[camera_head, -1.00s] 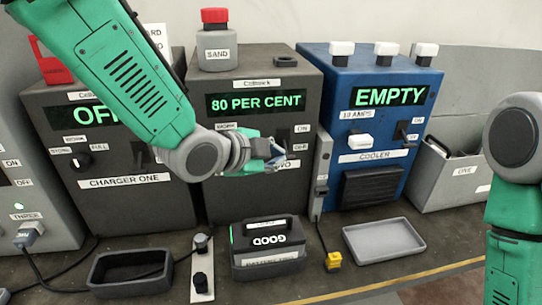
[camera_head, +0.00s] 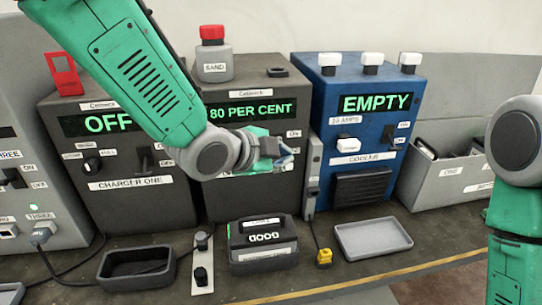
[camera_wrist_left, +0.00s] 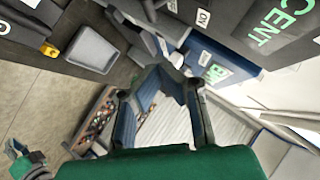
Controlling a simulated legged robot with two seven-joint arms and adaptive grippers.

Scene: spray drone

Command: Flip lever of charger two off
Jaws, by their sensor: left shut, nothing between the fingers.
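Charger two is the dark box (camera_head: 220,85) in the middle of the head view, with a green "80 PER CENT" display. Its "ON" label (camera_head: 294,134) shows at the right of its front. My left gripper (camera_head: 284,158) is shut and empty in front of that lower right part of the front. The gripper hides the lever, so its position cannot be told. In the left wrist view the gripper (camera_wrist_left: 168,74) fingers lie close to the charger's front, beside an "ON" label (camera_wrist_left: 203,17). My right arm shows at the right edge of the head view, its gripper out of sight.
Charger one (camera_head: 130,205) reads "OFF" at the left. A blue box (camera_head: 330,110) reading "EMPTY" stands at the right. A "GOOD" battery (camera_head: 262,258), black tray (camera_head: 105,282), grey tray (camera_head: 402,244) and yellow plug (camera_head: 324,257) lie along the bench front.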

